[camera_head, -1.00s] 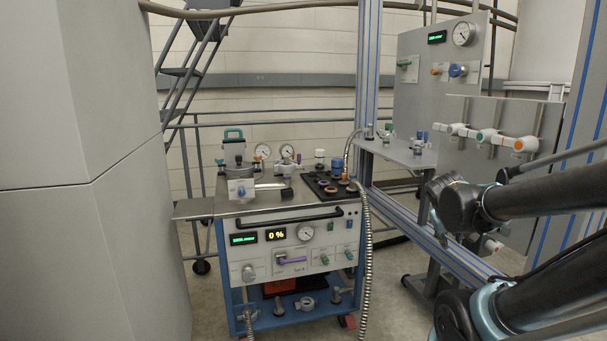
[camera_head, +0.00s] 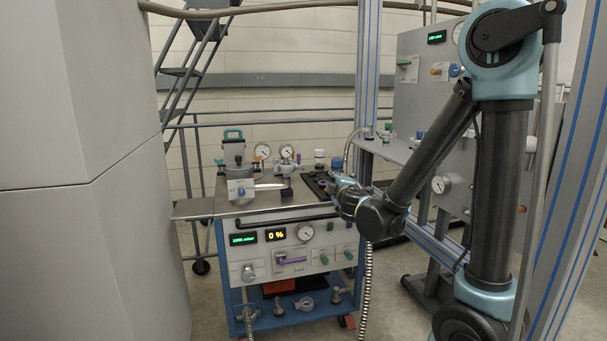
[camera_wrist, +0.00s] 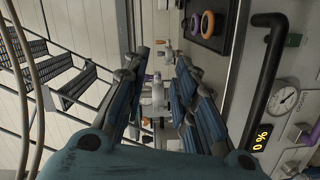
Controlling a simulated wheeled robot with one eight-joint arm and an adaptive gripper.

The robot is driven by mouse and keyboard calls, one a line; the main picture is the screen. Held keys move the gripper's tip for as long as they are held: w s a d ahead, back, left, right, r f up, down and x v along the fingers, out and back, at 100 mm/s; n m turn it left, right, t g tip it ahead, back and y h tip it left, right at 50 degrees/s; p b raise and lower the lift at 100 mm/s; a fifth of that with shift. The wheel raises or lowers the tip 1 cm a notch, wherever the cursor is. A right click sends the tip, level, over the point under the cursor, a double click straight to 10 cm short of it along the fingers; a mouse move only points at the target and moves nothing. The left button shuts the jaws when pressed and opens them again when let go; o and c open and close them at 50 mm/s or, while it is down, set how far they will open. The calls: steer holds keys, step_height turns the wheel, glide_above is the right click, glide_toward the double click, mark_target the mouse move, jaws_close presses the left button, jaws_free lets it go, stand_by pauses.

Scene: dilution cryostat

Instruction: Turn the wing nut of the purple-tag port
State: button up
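A small purple patch, likely the purple tag (camera_head: 299,158), shows by the port fittings below the right-hand gauge at the back of the cart top in the head view. The wing nut is too small to make out there. My gripper (camera_head: 338,187) is over the right front part of the cart top, right of and nearer than those fittings. In the wrist view my gripper (camera_wrist: 160,85) is open, with a wide gap between its fingers. Pale port fittings (camera_wrist: 158,95) show beyond and between the fingers, apart from them. Nothing is held.
A dark tray with ringed parts (camera_wrist: 207,22) lies beside the fittings. A grey clamp vessel (camera_head: 238,180) stands on the left. A flexible metal hose (camera_head: 367,290) hangs at the cart's right.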

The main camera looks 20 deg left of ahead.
mark_target(300, 169)
steer(key=s+a+n+y, duration=0.2)
steer(key=s+a+n, duration=0.1)
steer(key=a, duration=0.4)
steer(key=x, duration=1.7)
steer(key=shift+w+a+f+g+y, duration=0.2)
steer(key=shift+f+g+y, duration=0.2)
steer(key=shift+f, duration=0.2)
jaws_close()
steer(key=shift+s, duration=0.15)
